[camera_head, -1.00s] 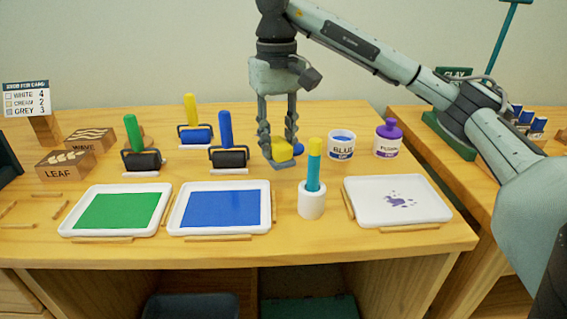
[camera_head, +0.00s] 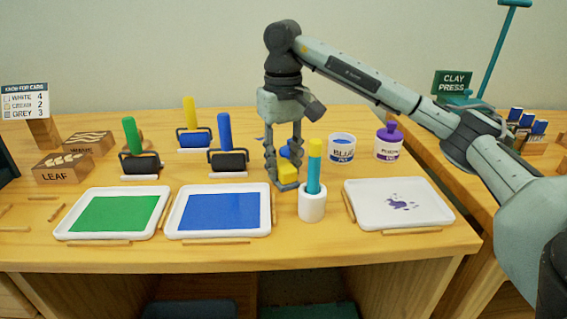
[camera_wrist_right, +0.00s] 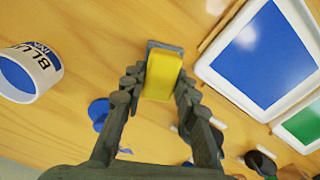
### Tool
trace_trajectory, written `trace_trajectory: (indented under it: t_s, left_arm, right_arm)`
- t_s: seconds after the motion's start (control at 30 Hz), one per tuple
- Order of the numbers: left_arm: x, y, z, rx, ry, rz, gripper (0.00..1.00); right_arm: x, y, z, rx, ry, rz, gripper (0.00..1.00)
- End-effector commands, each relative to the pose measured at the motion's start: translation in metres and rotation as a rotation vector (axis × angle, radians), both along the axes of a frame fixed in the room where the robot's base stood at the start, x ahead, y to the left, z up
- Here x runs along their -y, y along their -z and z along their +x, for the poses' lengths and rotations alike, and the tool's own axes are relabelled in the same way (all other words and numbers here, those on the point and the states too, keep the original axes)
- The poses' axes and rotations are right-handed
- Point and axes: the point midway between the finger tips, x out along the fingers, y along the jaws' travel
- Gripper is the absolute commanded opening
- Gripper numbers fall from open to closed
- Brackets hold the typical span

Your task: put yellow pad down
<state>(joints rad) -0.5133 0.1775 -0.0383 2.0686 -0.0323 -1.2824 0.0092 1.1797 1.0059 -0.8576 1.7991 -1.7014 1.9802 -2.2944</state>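The yellow pad (camera_head: 288,171) is between the fingertips of my right gripper (camera_head: 285,184), low over the table just left of the white cup with the yellow-topped blue stick (camera_head: 313,204). In the right wrist view the yellow pad (camera_wrist_right: 163,76) fills the space between the fingers, and the gripper (camera_wrist_right: 160,85) is shut on it. I cannot tell whether the pad touches the table. My left gripper is not in view.
A blue rounded object (camera_head: 285,151) is close behind the gripper. The blue paint tray (camera_head: 172,222) is to the left and the purple-stained tray (camera_head: 436,219) to the right. Blue (camera_head: 341,148) and purple (camera_head: 388,143) pots stand behind. A blue-handled roller (camera_head: 225,133) stands left.

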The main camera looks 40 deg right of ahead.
Motion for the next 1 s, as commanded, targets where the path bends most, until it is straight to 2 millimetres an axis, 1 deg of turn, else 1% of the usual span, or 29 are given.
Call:
trace_trajectory:
  t_s: [0.3,0.4,0.47,0.5,0.57,0.6,0.7,0.8,0.9,1.0]
  left_arm:
    - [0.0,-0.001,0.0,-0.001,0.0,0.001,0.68]
    - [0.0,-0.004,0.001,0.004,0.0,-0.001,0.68]
    - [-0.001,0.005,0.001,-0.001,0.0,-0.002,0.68]
    - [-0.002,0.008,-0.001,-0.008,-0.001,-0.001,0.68]
    - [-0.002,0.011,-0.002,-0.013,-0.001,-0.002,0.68]
    - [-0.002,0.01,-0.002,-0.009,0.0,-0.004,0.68]
    - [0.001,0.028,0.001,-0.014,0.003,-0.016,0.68]
    - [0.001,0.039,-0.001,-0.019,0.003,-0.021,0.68]
    - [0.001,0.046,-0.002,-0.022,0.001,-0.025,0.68]
    - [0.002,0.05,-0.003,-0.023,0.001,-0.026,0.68]
  right_arm:
    - [0.0,0.0,0.0,-0.001,0.0,0.0,0.37]
    - [0.0,-0.005,0.0,0.0,0.0,0.0,0.37]
    - [0.0,-0.012,0.001,0.002,0.0,0.0,0.37]
    - [0.0,-0.018,0.001,0.003,0.0,0.0,0.37]
    - [0.0,-0.029,0.001,0.005,0.0,0.0,0.37]
    - [0.0,-0.038,0.001,0.005,0.0,-0.001,0.37]
    - [0.0,-0.056,0.001,0.004,0.001,-0.002,0.37]
    - [0.0,-0.069,0.001,0.003,0.0,-0.001,0.37]
    - [0.0,-0.076,0.0,0.0,0.0,0.0,0.37]
    - [0.0,-0.079,0.0,0.0,0.0,0.0,0.37]
